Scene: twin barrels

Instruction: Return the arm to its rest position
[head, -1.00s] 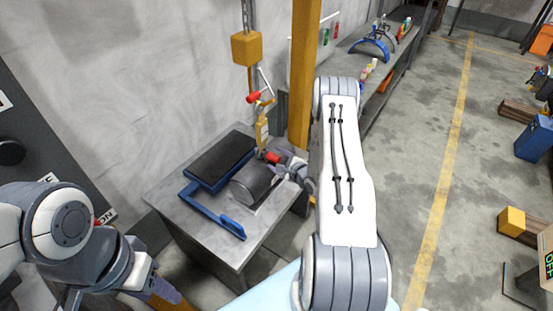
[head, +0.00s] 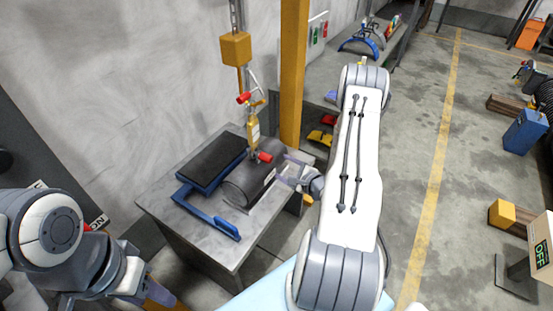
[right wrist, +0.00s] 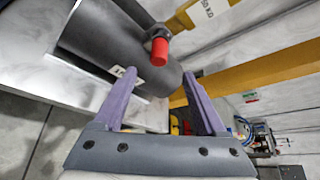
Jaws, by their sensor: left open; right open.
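My right arm reaches up the middle of the head view, its gripper (head: 287,170) open and empty just right of the dark barrel (head: 240,187).
The grey table (head: 160,205) bears a blue-framed black pad (head: 212,160) and a blue bar (head: 222,227). A yellow hoist block (head: 235,48) hangs above it. A yellow post (head: 293,75) stands behind.

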